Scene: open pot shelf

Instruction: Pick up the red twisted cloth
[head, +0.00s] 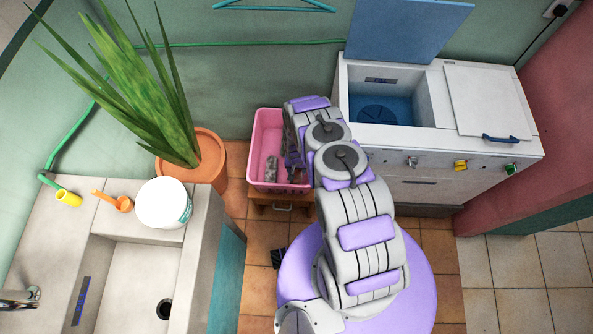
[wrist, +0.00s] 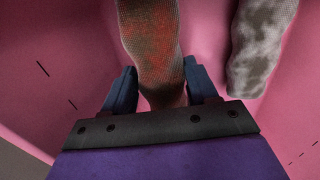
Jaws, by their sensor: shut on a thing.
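The red twisted cloth (wrist: 152,45) shows in the wrist view as a thick mottled red-brown roll, running from the top edge down between my fingers. My gripper (wrist: 161,78) is shut on it, one dark finger on each side. The cloth is inside the pink basket (wrist: 60,45), close to its pink surfaces. In the head view, my gripper is down in the right part of the pink basket (head: 265,120), and my arm hides the red cloth there.
A grey-white mottled cloth (wrist: 258,45) lies in the basket just right of the red one. A potted plant (head: 207,160) and stone sink (head: 130,262) stand left. An open-lidded washing machine (head: 435,165) stands right.

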